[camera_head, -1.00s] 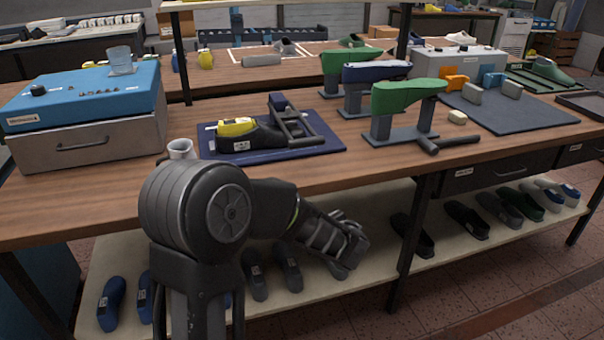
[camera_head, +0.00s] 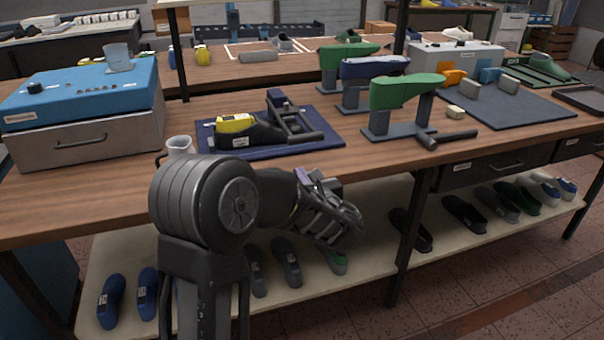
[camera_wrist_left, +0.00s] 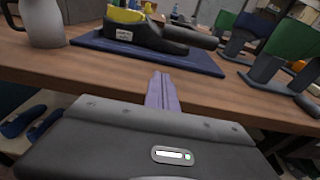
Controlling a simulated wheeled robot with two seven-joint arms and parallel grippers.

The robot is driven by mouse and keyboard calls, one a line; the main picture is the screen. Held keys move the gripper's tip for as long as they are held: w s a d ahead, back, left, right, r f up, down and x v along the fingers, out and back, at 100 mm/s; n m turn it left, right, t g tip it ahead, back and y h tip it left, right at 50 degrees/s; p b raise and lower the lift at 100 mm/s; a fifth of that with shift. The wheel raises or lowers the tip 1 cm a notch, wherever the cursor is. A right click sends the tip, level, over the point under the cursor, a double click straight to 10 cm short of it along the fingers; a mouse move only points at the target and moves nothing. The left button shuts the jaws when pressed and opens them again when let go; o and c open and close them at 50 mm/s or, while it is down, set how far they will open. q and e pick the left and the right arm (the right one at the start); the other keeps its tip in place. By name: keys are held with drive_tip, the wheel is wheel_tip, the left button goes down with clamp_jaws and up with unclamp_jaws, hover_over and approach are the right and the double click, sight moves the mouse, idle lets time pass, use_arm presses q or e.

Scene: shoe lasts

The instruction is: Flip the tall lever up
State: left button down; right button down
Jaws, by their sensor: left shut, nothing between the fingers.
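A dark lever frame (camera_head: 289,119) with a thick bar handle (camera_head: 305,137) lies low beside the last. I cannot tell for sure that this is the tall lever. My left gripper (camera_head: 303,176) is shut and empty, in front of the bench edge, apart from the device. In the left wrist view its closed purple fingers (camera_wrist_left: 160,88) point at the bench edge, with the bar handle (camera_wrist_left: 190,37) beyond. My right gripper is not in view.
A white mug (camera_head: 180,146) stands left of the mat. A blue-topped box (camera_head: 85,95) is further left. Green lasts on stands (camera_head: 405,92) are to the right, with a dark bar (camera_head: 455,135) sticking forward. Shoes line the lower shelf (camera_head: 375,250).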

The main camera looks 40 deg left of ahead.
use_arm(q)
drive_tip(key=x, duration=0.8)
drive_tip(key=shift+r, duration=0.25)
drive_tip(key=r, duration=0.1)
drive_tip(key=r+p, duration=0.1)
drive_tip(key=shift+s+d+r, duration=0.25)
drive_tip(key=shift+d+r, duration=0.1)
drive_tip(key=shift+r, duration=0.45)
drive_tip(key=shift+p, duration=0.3)
